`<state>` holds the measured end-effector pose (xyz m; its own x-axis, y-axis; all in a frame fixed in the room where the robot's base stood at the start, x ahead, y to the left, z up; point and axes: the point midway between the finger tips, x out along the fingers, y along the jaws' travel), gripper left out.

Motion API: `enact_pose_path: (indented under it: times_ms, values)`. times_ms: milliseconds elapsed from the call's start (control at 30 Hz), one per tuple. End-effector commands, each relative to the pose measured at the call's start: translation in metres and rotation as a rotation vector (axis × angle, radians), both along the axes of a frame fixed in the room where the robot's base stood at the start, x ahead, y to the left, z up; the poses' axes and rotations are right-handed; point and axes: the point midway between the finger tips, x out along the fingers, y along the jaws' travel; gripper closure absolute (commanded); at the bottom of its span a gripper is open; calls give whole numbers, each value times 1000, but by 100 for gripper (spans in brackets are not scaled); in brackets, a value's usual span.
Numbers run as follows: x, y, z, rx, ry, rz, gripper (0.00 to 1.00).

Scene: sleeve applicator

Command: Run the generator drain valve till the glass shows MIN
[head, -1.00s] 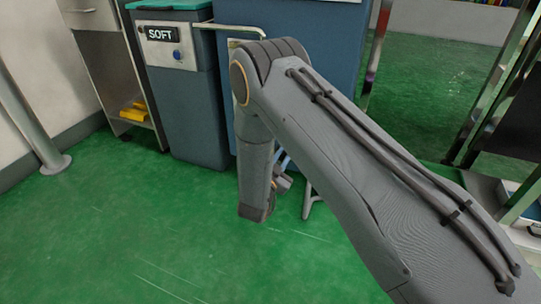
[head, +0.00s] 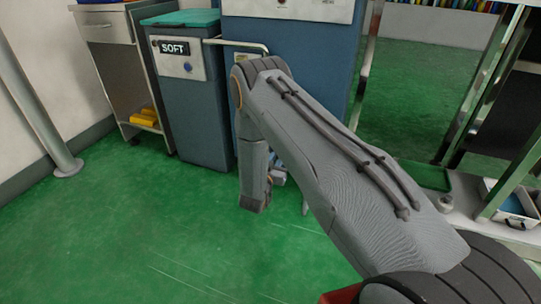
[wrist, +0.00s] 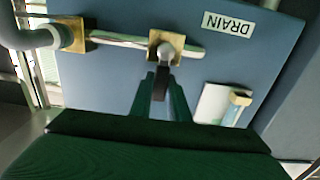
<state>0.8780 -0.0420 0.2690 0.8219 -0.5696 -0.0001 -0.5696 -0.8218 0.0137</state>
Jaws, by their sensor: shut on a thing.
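The generator is a blue cabinet (head: 310,60) behind my arm in the head view. In the wrist view its blue panel (wrist: 110,75) carries a DRAIN label (wrist: 229,23), upside down. A brass drain valve (wrist: 178,42) sits on a bright pipe, with a dark lever (wrist: 160,84) pointing down in the picture. My gripper (wrist: 163,92) is shut on this lever, its dark green fingers on either side. The sight glass (wrist: 234,112) with a brass fitting stands on a white plate to the right. Its level and any MIN mark are too small to read.
A blue-grey bin (head: 193,115) marked SOFT stands left of the generator, with a shelf cart (head: 120,60) beyond it. A metal post (head: 40,110) stands at far left. A metal frame (head: 495,90) stands at right. Green floor is clear at front left.

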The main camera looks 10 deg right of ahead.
Motion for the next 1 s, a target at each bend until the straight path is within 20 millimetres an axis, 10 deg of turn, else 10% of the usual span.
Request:
enact_pose_path:
  times_ms: [267,400,1000]
  values:
    - [2,1,0,-2,1,2,100]
    - [2,1,0,-2,0,2,66]
    - [-31,26,2,-1,3,7,66]
